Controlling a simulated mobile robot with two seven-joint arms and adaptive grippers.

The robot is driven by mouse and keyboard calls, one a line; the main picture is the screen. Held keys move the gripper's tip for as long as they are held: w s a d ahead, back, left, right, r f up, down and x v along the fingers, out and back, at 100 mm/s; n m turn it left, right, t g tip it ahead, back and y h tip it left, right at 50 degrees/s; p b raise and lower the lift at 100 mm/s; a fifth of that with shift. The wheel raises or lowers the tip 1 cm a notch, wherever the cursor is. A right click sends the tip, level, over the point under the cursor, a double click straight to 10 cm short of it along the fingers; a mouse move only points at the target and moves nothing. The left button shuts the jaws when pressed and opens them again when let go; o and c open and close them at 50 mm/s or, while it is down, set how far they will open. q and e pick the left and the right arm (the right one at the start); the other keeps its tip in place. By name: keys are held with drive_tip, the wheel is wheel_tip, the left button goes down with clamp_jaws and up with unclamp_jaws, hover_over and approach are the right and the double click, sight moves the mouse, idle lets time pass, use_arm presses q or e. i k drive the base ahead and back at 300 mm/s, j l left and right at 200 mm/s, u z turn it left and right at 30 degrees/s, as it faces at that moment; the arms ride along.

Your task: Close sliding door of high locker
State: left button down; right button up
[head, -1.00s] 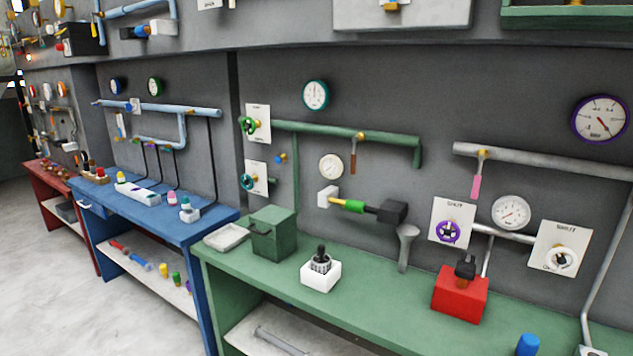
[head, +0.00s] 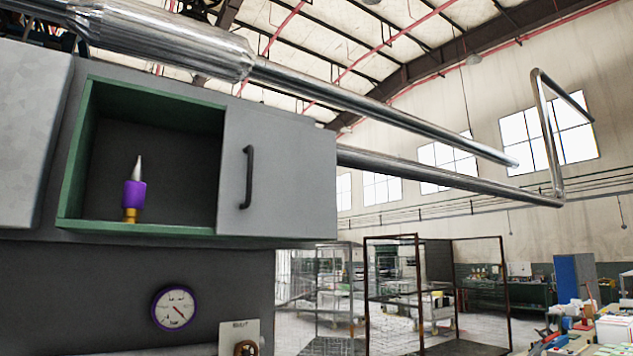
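The high locker (head: 70,192) has a green frame and is mounted on the grey wall at the left of the head view. Its grey sliding door (head: 290,180) stands at the right side, and the left part of the locker is open. A black vertical handle (head: 247,177) is near the door's left edge. Inside the opening, a purple bottle-like item with a pale pointed tip and a yellow base (head: 134,193) stands upright. Neither of my grippers is in view.
A grey panel (head: 28,130) adjoins the locker on the left. Metal pipes (head: 390,100) run above and to the right of it. A purple-rimmed gauge (head: 174,308) is on the wall below. Wire cages (head: 435,290) stand further back at right.

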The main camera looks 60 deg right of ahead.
sight(278, 177)
drive_tip(key=z, duration=1.6)
